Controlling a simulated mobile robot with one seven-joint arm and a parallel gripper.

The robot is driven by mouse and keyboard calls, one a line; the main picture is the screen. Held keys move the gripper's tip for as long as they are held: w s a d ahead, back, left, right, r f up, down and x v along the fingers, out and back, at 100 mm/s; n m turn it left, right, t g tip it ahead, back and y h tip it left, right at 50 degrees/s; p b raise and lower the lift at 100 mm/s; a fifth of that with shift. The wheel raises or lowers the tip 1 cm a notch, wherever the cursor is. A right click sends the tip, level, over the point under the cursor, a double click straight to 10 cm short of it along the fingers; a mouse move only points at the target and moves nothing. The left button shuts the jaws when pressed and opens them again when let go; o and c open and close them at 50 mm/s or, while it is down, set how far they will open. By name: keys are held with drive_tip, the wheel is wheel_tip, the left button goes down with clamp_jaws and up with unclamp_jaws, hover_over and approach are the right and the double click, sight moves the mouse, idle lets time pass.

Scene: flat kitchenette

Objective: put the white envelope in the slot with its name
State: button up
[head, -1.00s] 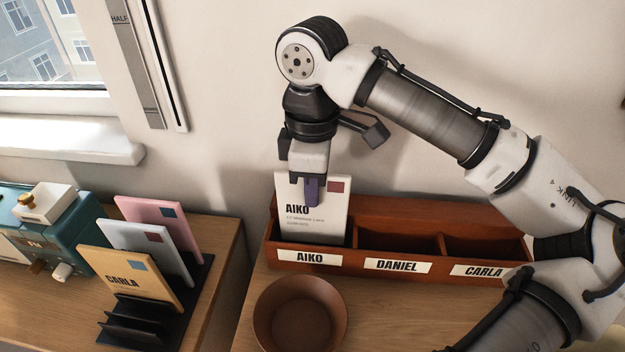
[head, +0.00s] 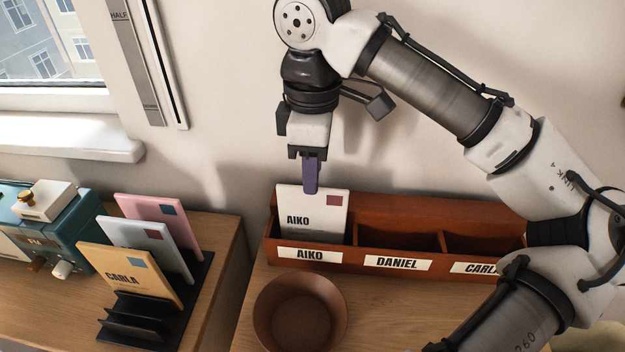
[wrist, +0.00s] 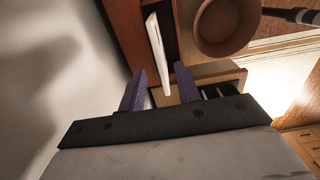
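The white envelope (head: 312,213), printed AIKO with a dark red stamp square, stands upright in the left compartment of the brown wooden sorter (head: 395,239). That compartment bears the label AIKO (head: 310,255). The envelope's top part rises above the front wall and its lower part is hidden. My gripper (head: 310,190) is right above the envelope's top edge, pointing down. In the wrist view, its purple fingers (wrist: 159,90) are spread apart with nothing between them, and the envelope (wrist: 158,50) lies beyond the fingertips, apart from them.
The compartments labelled DANIEL (head: 397,263) and CARLA (head: 473,268) look empty. A brown bowl (head: 300,313) stands in front of the sorter. At left, a black rack (head: 140,318) holds yellow, pale blue and pink envelopes, beside a teal appliance (head: 60,235).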

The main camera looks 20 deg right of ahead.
wheel_tip(320, 180, up, 10)
drive_tip(key=shift+r+p, duration=0.2)
drive_tip(key=shift+p, duration=0.2)
drive_tip(key=shift+f, duration=0.1)
